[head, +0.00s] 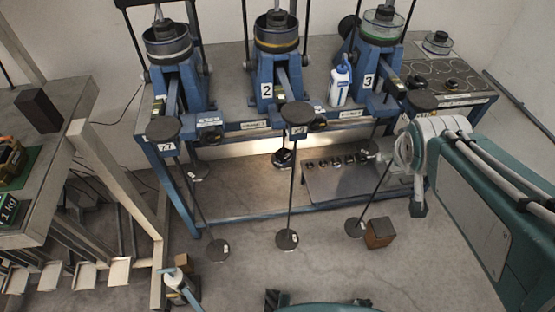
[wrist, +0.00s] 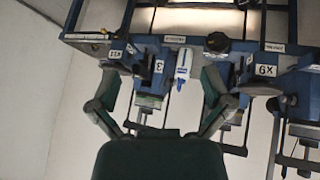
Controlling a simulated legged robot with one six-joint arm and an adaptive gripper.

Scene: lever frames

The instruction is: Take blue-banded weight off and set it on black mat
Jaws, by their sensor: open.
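No clear blue band shows on any weight, so I cannot tell which one is the blue-banded weight. At the top of the head view, a dark round piece with a grey band (head: 168,45) sits on the left blue stand, one with an orange band (head: 276,40) on stand 2, and one with a green band (head: 382,28) on stand 3. A dark knobbed weight (head: 438,42) stands at the back right. A black surface with ring marks (head: 462,84), possibly the mat, lies at the right of the bench. My gripper (wrist: 160,88) is open and empty, facing the blue stands.
Round-topped levers rise before the blue bench, with dark discs (head: 287,239) at their lower ends. A white bottle (head: 339,84) stands between stands 2 and 3. A brown block (head: 379,232) is on the floor. A grey table (head: 45,195) is at the left. The floor between is mostly clear.

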